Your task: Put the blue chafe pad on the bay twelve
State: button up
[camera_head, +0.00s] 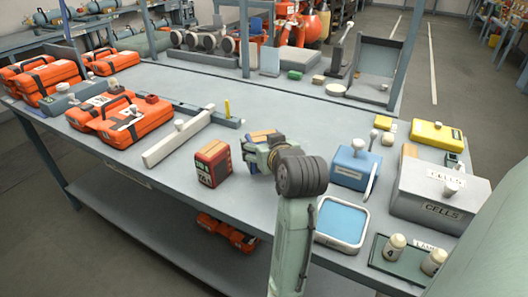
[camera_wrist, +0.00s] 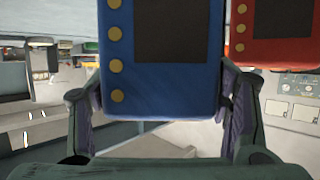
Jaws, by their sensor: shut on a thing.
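My gripper (camera_head: 264,152) is over the middle of the bench, its fingers shut on a blue pad-like block, which I take as the blue chafe pad. In the wrist view the blue chafe pad (camera_wrist: 162,98) stands between the two fingers, with yellow dots down one side and a dark panel. In the head view it is mostly hidden by my gripper. A similar red block (camera_head: 213,163) stands just left of my gripper; a red block with yellow dots also shows in the wrist view (camera_wrist: 285,57). I cannot make out a label for bay twelve.
Orange cases (camera_head: 125,118) lie on the left, with a pale bar (camera_head: 178,138) beside them. To the right are a blue box (camera_head: 354,166), a blue-topped tray (camera_head: 342,222), a grey cells box (camera_head: 437,195) and a yellow case (camera_head: 436,135).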

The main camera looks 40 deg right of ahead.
jog(key=shift+f+p, duration=0.5)
jog(key=shift+f, duration=1.25)
jog(key=shift+f, duration=0.2)
jog(key=o, duration=1.5)
jog(key=shift+o, duration=0.2)
jog(key=shift+r, duration=0.15)
jog(key=shift+s+r, duration=0.1)
jog(key=shift+s, duration=0.05)
jog(key=b+v, duration=0.2)
jog(key=v, duration=0.9)
jog(key=shift+s+r+b, duration=0.25)
jog(key=shift+b, duration=0.05)
